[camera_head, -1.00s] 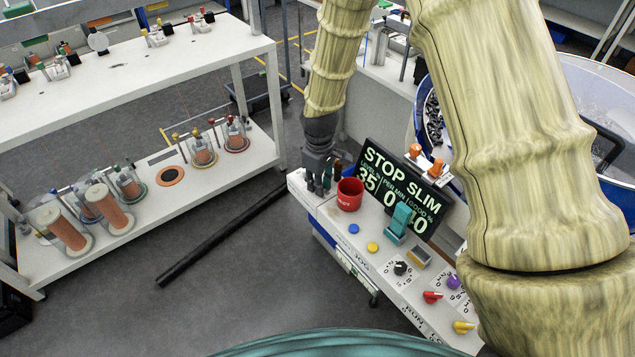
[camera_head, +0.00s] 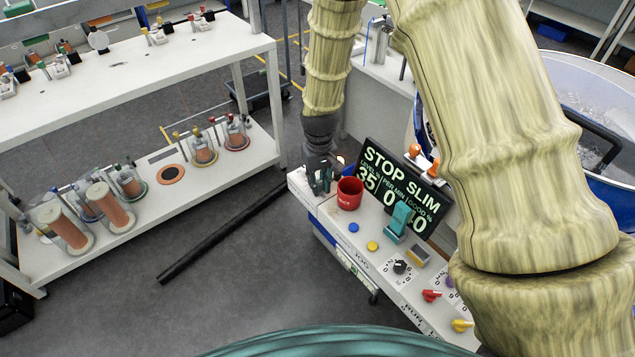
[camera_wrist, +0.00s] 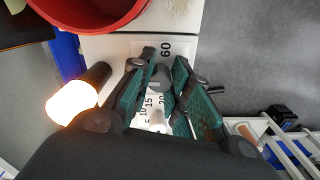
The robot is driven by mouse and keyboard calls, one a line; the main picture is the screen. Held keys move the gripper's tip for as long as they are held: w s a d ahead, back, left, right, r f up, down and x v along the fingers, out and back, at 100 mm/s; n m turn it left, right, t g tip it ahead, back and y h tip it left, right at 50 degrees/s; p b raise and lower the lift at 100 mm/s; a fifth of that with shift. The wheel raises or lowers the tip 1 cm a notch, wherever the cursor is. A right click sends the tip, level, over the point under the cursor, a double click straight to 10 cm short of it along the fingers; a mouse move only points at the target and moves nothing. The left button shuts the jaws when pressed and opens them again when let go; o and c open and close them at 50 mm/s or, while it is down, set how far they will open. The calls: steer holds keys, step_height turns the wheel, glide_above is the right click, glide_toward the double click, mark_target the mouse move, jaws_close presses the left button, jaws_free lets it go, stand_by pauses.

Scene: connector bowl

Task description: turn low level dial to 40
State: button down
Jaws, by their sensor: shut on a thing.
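The low level dial (camera_wrist: 157,76) shows in the wrist view as a grey knob on a white printed scale with numbers such as 60, 20, 15 and 10. My gripper (camera_wrist: 163,62) is shut on this knob, with its green-padded fingers on either side. The fingers hide part of the knob and scale, so I cannot read its setting. In the head view my gripper (camera_head: 318,188) points down at the far left end of the white console (camera_head: 334,222), hiding the dial. The black display (camera_head: 402,190) reads STOP SLIM, with 35 under level %.
A red cup (camera_head: 350,193) stands close right of my gripper. A lit lamp (camera_wrist: 72,102) is close beside the fingers. Blue (camera_head: 353,228) and yellow (camera_head: 372,246) buttons, a teal switch (camera_head: 398,222) and other knobs lie along the console.

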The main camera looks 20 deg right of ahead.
mark_target(320, 182)
steer(key=shift+s+f, duration=0.1)
steer(key=shift+s, duration=0.05)
steer(key=c, duration=1.3)
jaws_free()
steer(key=shift+r, duration=0.2)
steer(key=shift+r, duration=0.25)
step_height(320, 182, up, 11)
steer(key=shift+r, duration=0.15)
